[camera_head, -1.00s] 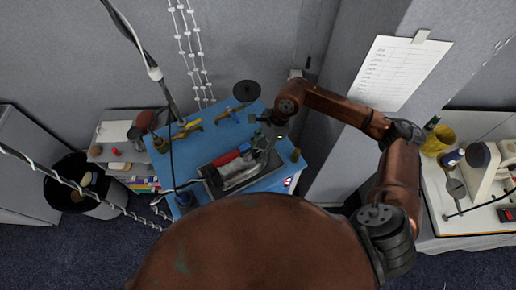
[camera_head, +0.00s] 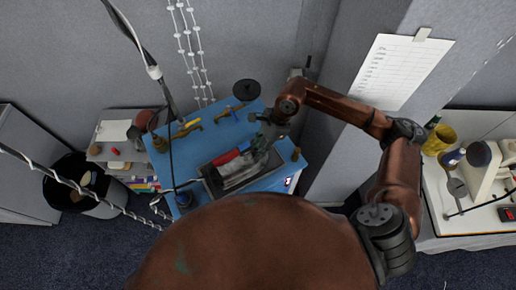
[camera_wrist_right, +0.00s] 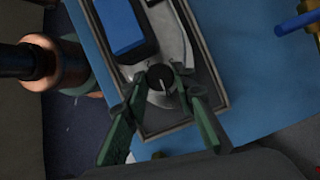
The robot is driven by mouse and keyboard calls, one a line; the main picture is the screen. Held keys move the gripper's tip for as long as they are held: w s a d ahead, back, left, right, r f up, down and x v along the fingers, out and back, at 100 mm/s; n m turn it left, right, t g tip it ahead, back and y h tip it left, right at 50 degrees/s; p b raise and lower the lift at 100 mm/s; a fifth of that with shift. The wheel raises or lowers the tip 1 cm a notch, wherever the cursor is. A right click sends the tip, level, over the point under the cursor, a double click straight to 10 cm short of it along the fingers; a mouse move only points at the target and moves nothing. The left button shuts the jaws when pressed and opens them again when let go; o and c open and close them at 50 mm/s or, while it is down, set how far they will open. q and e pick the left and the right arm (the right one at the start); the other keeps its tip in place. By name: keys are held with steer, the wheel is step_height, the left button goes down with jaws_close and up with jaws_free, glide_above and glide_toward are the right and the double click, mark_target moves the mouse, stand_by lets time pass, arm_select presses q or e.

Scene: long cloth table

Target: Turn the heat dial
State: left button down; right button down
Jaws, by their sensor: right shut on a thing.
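The heat dial (camera_wrist_right: 160,77) is a small round black knob with a pale pointer line, seen in the right wrist view. It sits on a silver-grey device (camera_wrist_right: 175,30) with a blue block, inside a dark, grey-rimmed tray (camera_wrist_right: 211,68). In the head view the tray (camera_head: 212,187) lies on a blue table (camera_head: 315,130), and the dial cannot be made out there. My right gripper (camera_head: 266,142) reaches down at the tray's far right end. Its green fingers (camera_wrist_right: 159,82) are shut on the dial, one on each side. My left gripper is not in view.
Yellow-handled tools (camera_head: 186,129) and a black disc (camera_head: 246,90) are toward the back of the blue table. A brass post (camera_head: 296,154) stands near its right corner. A dark cable hangs at the left. A grey pillar rises close to my right arm.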

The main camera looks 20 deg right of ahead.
steer(key=shift+f+m+t+b, duration=0.2)
steer(key=shift+m+t+b, duration=0.1)
steer(key=shift+m+b, duration=0.3)
steer(key=m+b, duration=0.2)
steer(key=m+t+b, duration=0.1)
steer(key=m+b, duration=0.1)
steer(key=m+t+b, duration=0.1)
steer(key=b, duration=0.1)
steer(key=shift+s+m+h, duration=0.25)
steer(key=shift+m+h, duration=0.05)
steer(key=shift+m, duration=0.1)
steer(key=shift+s+a+r+m+t+h+b, duration=0.1)
steer(key=shift+m+t+h+b, duration=0.15)
steer(key=shift+m+b, duration=0.5)
steer(key=shift+a+r+m+t+h+b, duration=0.1)
steer(key=shift+m+t+h+b, duration=0.15)
steer(key=shift+m+b, duration=0.5)
steer(key=c, duration=1.6)
jaws_free()
steer(key=shift+d, duration=0.1)
